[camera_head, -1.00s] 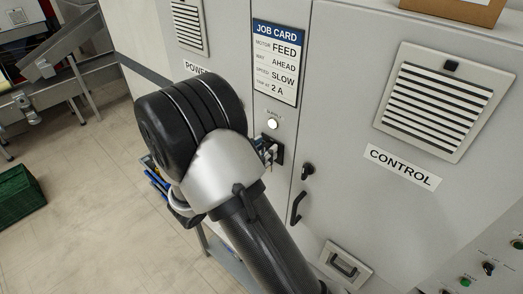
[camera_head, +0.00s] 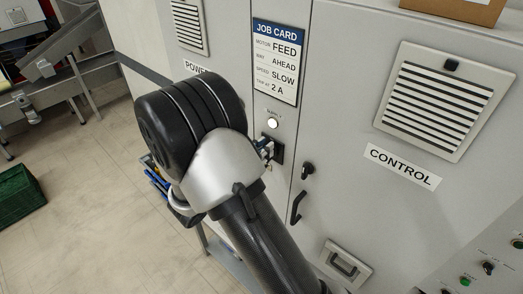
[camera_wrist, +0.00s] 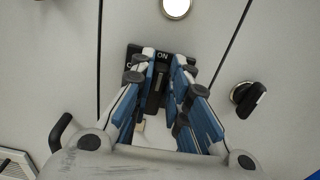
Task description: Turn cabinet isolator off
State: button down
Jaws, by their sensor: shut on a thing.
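The cabinet isolator is a black switch plate (camera_wrist: 133,52) on the grey cabinet, below a lit white supply lamp. In the wrist view its plate carries the word ON at the top and a partly hidden label at the left. Its dark handle (camera_wrist: 154,88) stands roughly upright in the picture, between the fingers. My gripper (camera_wrist: 166,72), with blue and white fingers, is shut on the handle. In the head view the plate's edge (camera_head: 279,155) shows beside my wrist, which hides most of the isolator.
The job card (camera_head: 276,62) and supply lamp (camera_head: 272,123) are above the isolator. A black key-like latch (camera_head: 307,169) and a door handle (camera_head: 298,207) are close on the right. A green crate (camera_head: 18,194) stands on the floor at left.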

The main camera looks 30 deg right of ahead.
jog(key=n+p, duration=0.2)
jog(key=w+n+p, duration=0.1)
jog(key=n+p, duration=0.1)
jog(key=n, duration=0.1)
jog(key=n+p, duration=0.2)
jog(key=n, duration=0.1)
jog(key=shift+w+a+f, duration=0.15)
jog(key=shift+w+a, duration=0.1)
jog(key=shift+a, duration=0.05)
jog(key=n, duration=0.1)
jog(key=n+p, duration=0.1)
jog(key=n, duration=0.1)
jog(key=f+n+p, duration=0.1)
jog(key=shift+w+a+n, duration=0.1)
jog(key=shift+w+n, duration=0.2)
jog(key=n+p, duration=0.1)
jog(key=n, duration=0.1)
jog(key=f+n+p, duration=0.1)
jog(key=n, duration=0.2)
jog(key=shift+w, duration=0.1)
jog(key=shift+f, duration=0.1)
jog(key=c, duration=1.5)
grip_release()
jog(key=shift+c, duration=0.2)
